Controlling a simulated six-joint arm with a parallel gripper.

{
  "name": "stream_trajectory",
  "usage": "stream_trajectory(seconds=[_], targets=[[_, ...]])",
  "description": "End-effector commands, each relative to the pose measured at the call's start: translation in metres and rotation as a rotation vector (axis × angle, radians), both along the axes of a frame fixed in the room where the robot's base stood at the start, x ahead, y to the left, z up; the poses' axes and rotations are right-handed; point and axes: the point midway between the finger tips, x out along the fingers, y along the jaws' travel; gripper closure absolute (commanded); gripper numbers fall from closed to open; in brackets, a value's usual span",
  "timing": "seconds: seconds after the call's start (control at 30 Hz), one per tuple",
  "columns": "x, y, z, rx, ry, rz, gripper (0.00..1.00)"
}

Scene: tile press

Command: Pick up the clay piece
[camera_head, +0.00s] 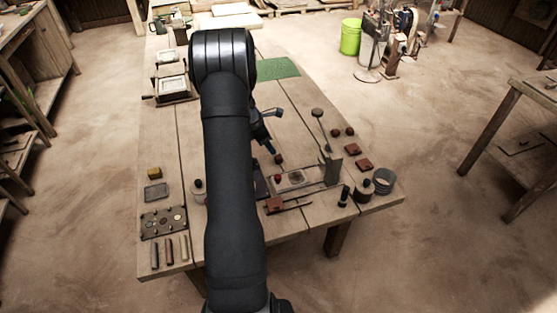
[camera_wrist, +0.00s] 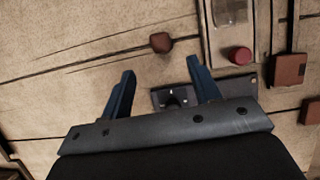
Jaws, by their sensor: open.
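A small rounded reddish-brown clay piece (camera_wrist: 161,43) lies on the wooden table in the wrist view, beyond my fingertips and about between their lines. It also shows in the head view (camera_head: 278,159), just below my gripper's fingers. My gripper (camera_wrist: 160,66) is open, its two blue fingers spread wide with nothing between them. In the head view the gripper (camera_head: 269,147) is partly hidden behind my arm. The clay piece is apart from both fingers.
A press with a lever (camera_head: 331,165) stands right of my gripper. A red round piece (camera_wrist: 240,55) sits on its base. Square brown tiles (camera_wrist: 288,69) lie farther right. A green mat (camera_head: 279,68) lies behind.

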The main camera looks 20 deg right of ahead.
Motion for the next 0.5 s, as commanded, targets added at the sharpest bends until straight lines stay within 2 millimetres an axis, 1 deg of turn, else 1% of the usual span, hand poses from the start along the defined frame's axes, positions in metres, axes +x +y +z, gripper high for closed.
stream_trajectory(seconds=[0.03, 0.1, 0.2, 0.37, 0.5], targets=[[0.0, -0.004, -0.01, 0.001, 0.002, -0.001, 0.44], [0.0, -0.008, -0.02, 0.0, 0.002, -0.001, 0.44], [0.0, -0.012, -0.028, 0.0, 0.0, 0.0, 0.44], [0.0, -0.015, -0.034, 0.0, 0.0, 0.0, 0.44], [-0.001, -0.021, -0.047, 0.001, 0.001, 0.0, 0.44]])
